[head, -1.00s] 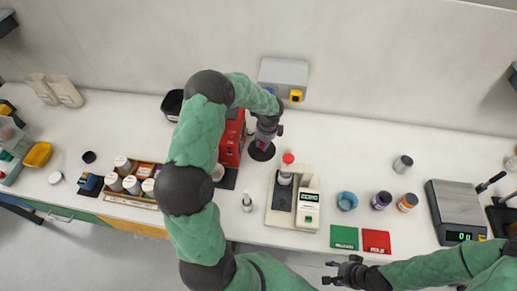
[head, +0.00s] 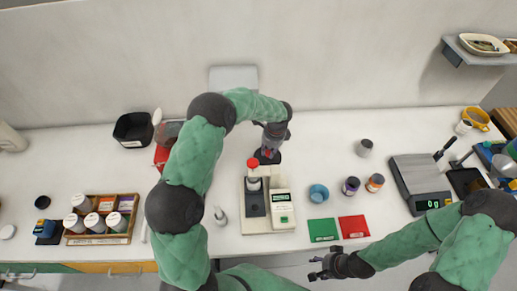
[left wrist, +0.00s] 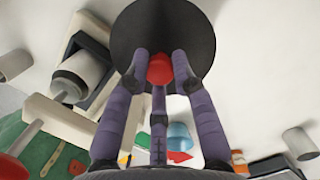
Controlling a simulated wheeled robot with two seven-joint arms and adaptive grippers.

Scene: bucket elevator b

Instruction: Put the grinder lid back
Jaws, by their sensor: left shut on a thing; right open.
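The grinder lid is a black disc (left wrist: 190,35) with a red knob (left wrist: 160,68) in the left wrist view. My left gripper (head: 271,140) has its fingers closed around the knob. In the head view it holds the lid (head: 262,158) above the bench, behind the white device with a red-topped post. I cannot tell its exact height. A red machine (head: 161,156), likely the grinder, stands to the left, mostly hidden behind my left arm. A clear reddish part (head: 168,132) shows at its top. My right gripper (head: 322,268) is open and empty at the bench's front edge.
The white device (head: 281,222) stands in front of the lid. A blue cup (head: 318,193), small jars (head: 351,186), green and red cards (head: 323,230) and a scale (head: 420,175) lie to the right. A black bin (head: 133,128) and a bottle tray (head: 100,239) are left.

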